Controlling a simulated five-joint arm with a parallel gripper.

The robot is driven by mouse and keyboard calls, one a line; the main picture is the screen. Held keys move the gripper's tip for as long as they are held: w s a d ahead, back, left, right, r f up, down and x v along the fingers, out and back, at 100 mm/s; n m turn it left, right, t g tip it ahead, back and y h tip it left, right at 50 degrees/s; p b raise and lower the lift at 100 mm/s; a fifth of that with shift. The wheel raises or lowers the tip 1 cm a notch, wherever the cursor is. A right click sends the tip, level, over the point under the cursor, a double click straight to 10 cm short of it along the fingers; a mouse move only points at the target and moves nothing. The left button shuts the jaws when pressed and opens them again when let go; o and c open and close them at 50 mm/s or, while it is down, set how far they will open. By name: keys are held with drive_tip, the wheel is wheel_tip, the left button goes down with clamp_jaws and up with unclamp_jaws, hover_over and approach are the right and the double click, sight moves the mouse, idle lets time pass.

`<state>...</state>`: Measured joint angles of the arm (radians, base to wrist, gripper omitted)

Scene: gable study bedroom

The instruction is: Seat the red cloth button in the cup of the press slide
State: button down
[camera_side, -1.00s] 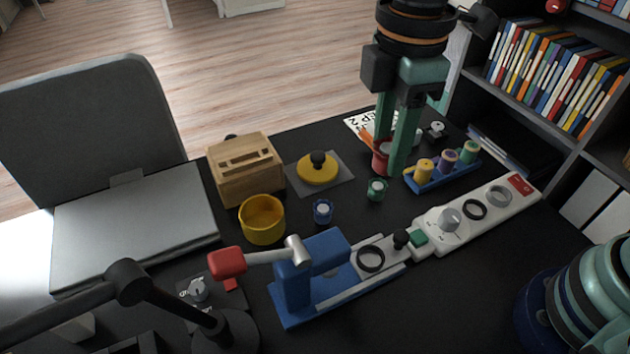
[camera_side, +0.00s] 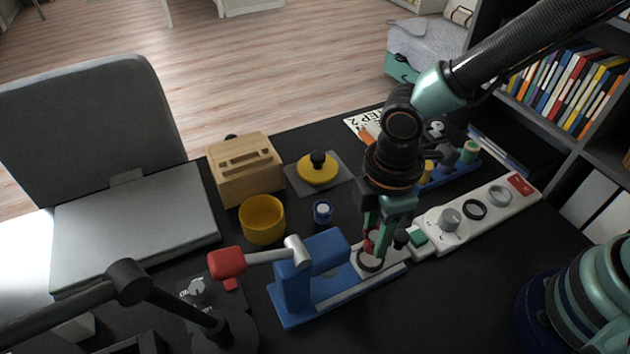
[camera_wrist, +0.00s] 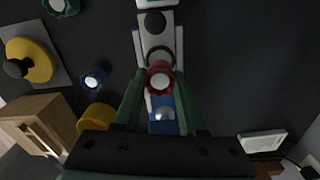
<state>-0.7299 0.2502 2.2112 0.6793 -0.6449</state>
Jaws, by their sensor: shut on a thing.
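My gripper (camera_side: 376,236) is shut on the red cloth button (camera_side: 371,241), partly hidden by a finger in the side view. In the wrist view the red button (camera_wrist: 160,76) sits between the two green fingers, its pale centre facing the camera. The cup (camera_side: 370,264) is a black ring on the pale press slide (camera_side: 393,269). The gripper and button are over it, seemingly just above. In the wrist view the cup's ring (camera_wrist: 168,52) shows partly behind the button; I cannot tell whether they touch. The blue press (camera_side: 298,290) stands left of the cup.
A black knob (camera_side: 400,239) stands on the slide close to my gripper. The red-handled lever (camera_side: 228,263) is left. A blue button (camera_side: 322,211), yellow bowl (camera_side: 262,220) and wooden box (camera_side: 246,172) stand behind. A blue rack (camera_side: 440,177) with spools is behind right.

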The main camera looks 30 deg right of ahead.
sight(375, 238)
drive_tip(key=shift+f, duration=1.9)
drive_tip(key=shift+f, duration=0.3)
drive_tip(key=shift+d+f, duration=0.15)
drive_tip(key=shift+f, duration=0.25)
drive_tip(key=shift+c, duration=2.4)
unclamp_jaws()
wheel_tip(375, 238, up, 13)
drive_tip(key=shift+r, duration=0.1)
drive_tip(key=w+d+r+m+t, duration=0.1)
drive_tip(key=d+r+m+t, duration=0.1)
drive_tip(key=d+m, duration=0.3)
drive_tip(key=w+d+r+m+t, duration=0.1)
drive_tip(key=d+r+m, duration=0.3)
drive_tip(key=d, duration=0.5)
drive_tip(key=w+d+r+m+t, duration=0.1)
drive_tip(key=d+r+m+t, duration=0.1)
drive_tip(key=d+m, duration=0.4)
drive_tip(key=shift+w+d+r+m+t, duration=0.35)
drive_tip(key=shift+d+r, duration=0.45)
drive_tip(key=shift+d, duration=0.3)
drive_tip(key=shift+s, duration=0.1)
